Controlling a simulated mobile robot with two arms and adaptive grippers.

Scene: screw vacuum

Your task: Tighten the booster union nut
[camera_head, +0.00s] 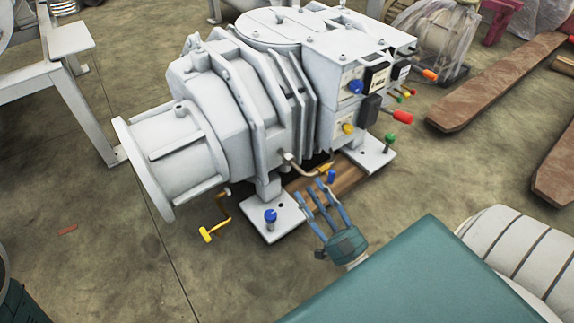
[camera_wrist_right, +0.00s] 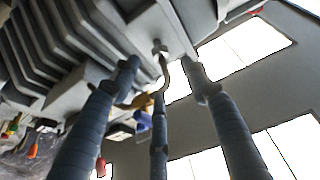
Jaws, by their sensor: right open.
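The large grey screw vacuum machine (camera_head: 195,100) stands on the floor. A thin bent pipe (camera_head: 305,170) runs along its lower front side, with a brass-coloured fitting (camera_head: 325,168) near its end. This may be the booster union nut; it is too small to be sure. The pipe also shows in the right wrist view (camera_wrist_right: 164,75), with the brass fitting (camera_wrist_right: 139,101) behind the fingers. My right gripper (camera_head: 316,188) is open and empty, its three fingers pointing up at the pipe. In the wrist view the fingers (camera_wrist_right: 160,78) spread around the pipe's line of sight; contact cannot be told.
A blue knob (camera_head: 270,215) stands on the machine's foot plate (camera_head: 275,228). A yellow handle (camera_head: 207,234) sticks out at lower left. Red (camera_head: 402,117) and orange (camera_head: 430,75) knobs project on the right. A wooden beam (camera_head: 340,177) lies under the machine.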

